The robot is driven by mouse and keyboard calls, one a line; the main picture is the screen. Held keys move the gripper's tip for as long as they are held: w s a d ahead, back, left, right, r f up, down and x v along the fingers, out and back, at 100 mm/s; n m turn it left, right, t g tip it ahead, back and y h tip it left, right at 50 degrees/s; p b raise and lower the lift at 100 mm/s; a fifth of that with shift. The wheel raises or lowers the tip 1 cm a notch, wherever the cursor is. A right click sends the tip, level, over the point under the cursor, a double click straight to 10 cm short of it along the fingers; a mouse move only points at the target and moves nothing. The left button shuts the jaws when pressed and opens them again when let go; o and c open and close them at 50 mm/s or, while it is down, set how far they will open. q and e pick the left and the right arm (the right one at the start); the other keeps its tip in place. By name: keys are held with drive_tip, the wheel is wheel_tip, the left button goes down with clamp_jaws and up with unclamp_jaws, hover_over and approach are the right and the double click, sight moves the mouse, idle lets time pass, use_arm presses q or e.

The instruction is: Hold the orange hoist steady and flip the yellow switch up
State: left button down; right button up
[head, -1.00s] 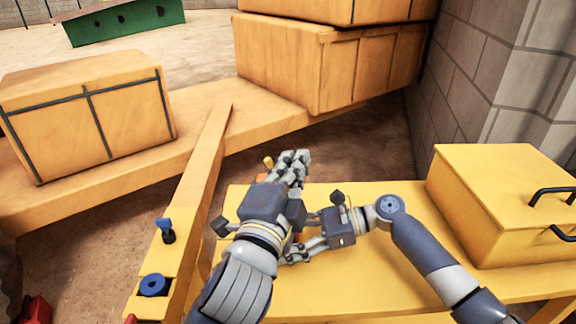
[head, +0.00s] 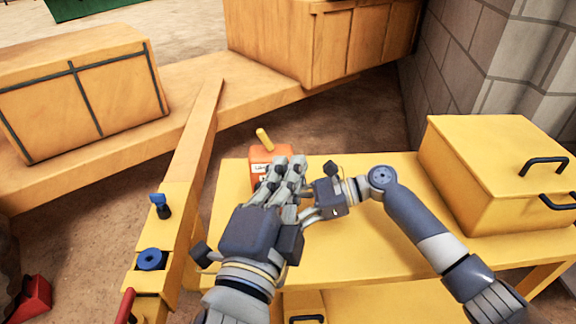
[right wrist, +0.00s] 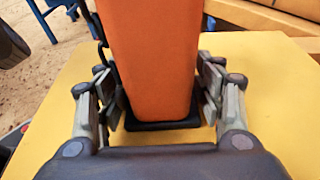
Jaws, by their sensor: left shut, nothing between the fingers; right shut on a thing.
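The orange hoist (head: 270,153) stands upright on the yellow table, with a pale label on its face. Its lower part is hidden behind my left gripper. The yellow switch (head: 264,139) sticks up from its top, leaning left. My left gripper (head: 287,168) is shut and empty, in front of the hoist; whether it touches is unclear. My right gripper (head: 305,205) comes in from the right, its fingers partly hidden by the left one. In the right wrist view, the right gripper (right wrist: 158,95) has its fingers on both sides of the orange body (right wrist: 152,55), above its black base.
The yellow table (head: 375,235) has free room right of the grippers. A yellow box with black handles (head: 490,185) stands at its right end. A beam at left carries a blue lever (head: 158,200) and a blue knob (head: 151,260). A red lever (head: 126,305) is nearby.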

drive_tip(key=o, duration=0.9)
drive_tip(key=shift+d, duration=0.1)
